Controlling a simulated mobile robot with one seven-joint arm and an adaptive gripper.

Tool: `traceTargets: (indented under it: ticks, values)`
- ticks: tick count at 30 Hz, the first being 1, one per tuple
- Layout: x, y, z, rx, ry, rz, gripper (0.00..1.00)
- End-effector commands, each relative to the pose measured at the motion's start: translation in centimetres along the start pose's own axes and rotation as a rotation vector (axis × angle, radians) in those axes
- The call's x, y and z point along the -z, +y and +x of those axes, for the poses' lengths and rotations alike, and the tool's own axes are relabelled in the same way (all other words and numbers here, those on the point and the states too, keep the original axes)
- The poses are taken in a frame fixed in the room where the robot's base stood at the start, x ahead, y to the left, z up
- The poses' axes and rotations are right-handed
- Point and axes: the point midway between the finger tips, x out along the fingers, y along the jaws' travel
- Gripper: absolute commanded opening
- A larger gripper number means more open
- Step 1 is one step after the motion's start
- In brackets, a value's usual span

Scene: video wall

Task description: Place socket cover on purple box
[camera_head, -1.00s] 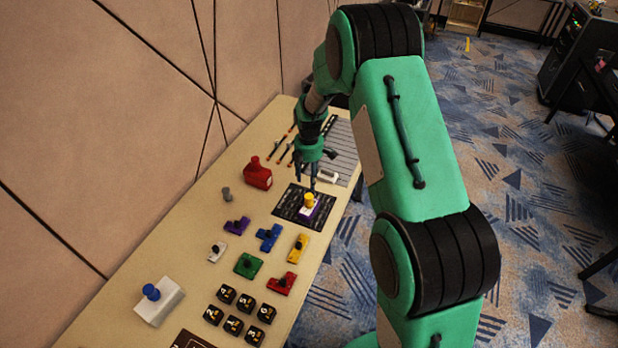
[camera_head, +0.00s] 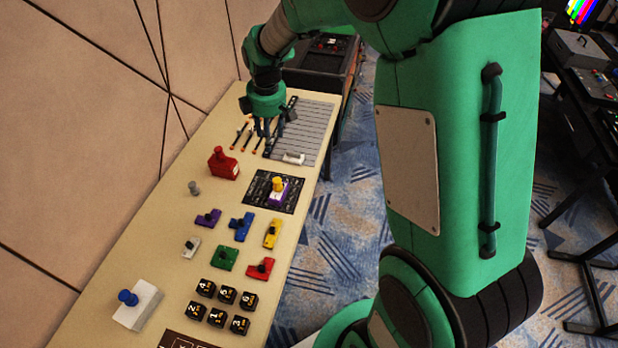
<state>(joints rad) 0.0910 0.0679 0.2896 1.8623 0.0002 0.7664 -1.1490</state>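A purple box (camera_head: 281,198) stands on a black patterned mat (camera_head: 254,191) toward the far right of the table. A white piece with a yellow knob (camera_head: 278,185) sits on top of it; it may be the socket cover, but I cannot tell for sure. My gripper (camera_head: 269,138) is beyond the box, above the table near several thin sticks. Its fingers appear apart with nothing between them. It is clear of the box and the white piece.
A grey slatted board (camera_head: 312,125) with a small white block (camera_head: 293,158) lies at the far end. A red container (camera_head: 222,163) stands left of the mat. Coloured knobbed blocks, black number cubes (camera_head: 217,318) and a white block with a blue knob (camera_head: 138,304) fill the near part.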

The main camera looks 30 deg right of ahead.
Motion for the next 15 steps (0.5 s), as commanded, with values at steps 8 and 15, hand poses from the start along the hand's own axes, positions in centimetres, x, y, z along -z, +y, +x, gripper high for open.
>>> traceTargets:
  ticks: [8,15]
  values:
    - [-1.0,-5.0,-8.2,-0.061,0.041,0.211,0.46]
    - [-2.5,-10.0,-13.6,-0.102,0.085,0.395,0.46]
